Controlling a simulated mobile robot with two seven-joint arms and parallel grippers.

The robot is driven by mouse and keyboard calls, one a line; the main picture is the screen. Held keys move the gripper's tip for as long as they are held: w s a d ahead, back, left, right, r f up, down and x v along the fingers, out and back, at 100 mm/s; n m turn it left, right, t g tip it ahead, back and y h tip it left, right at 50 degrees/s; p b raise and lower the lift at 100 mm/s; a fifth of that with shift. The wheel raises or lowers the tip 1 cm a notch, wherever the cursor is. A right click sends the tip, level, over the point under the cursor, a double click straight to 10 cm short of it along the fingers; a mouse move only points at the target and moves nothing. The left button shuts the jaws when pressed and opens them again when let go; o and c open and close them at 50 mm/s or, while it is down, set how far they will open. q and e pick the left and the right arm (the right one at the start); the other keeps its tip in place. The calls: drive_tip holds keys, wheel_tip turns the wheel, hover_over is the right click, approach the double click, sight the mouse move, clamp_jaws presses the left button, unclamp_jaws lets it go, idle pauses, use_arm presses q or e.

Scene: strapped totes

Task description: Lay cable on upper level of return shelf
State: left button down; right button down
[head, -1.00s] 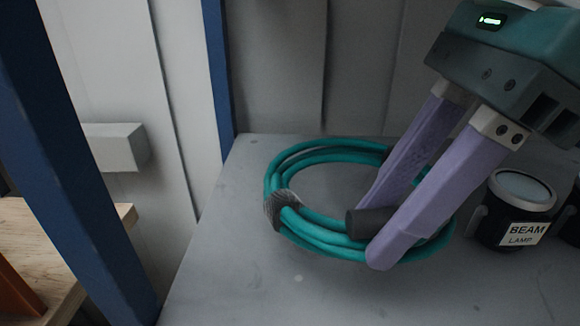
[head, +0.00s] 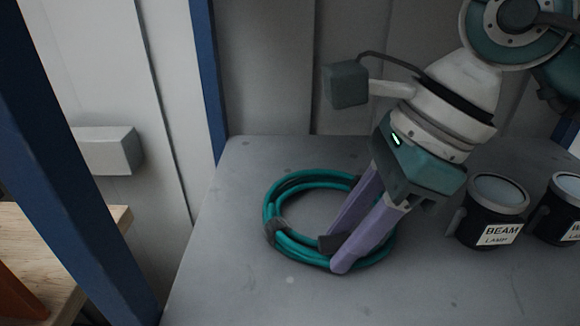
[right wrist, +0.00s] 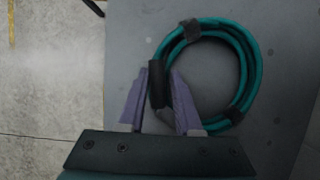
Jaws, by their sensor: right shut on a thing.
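The cable (head: 272,203) is a teal coil with dark wraps, lying flat at or just above the grey shelf surface (head: 240,290); I cannot tell whether all of it touches. My right gripper (head: 335,252) comes down from the upper right, its purple fingers shut on the dark wrapped part at the coil's near right side. In the right wrist view, the cable (right wrist: 257,75) extends to the right of the fingers (right wrist: 160,88), over the grey surface. My left gripper is not in view.
A dark lamp labelled BEAM LAMP (head: 490,212) stands right of the coil, with a second lamp (head: 562,212) beside it. Blue posts (head: 85,170) stand at the left, with a wooden surface (head: 30,250) beyond. The shelf's front is clear.

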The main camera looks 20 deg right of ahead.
drive_tip(key=c, duration=0.6)
unclamp_jaws()
drive_tip(key=b+v, duration=0.1)
drive_tip(key=v, duration=0.5)
drive_tip(key=shift+d+r, duration=0.25)
drive_tip(key=shift+r, duration=0.1)
drive_tip(key=shift+s+d+r, duration=0.1)
drive_tip(key=shift+r, duration=0.25)
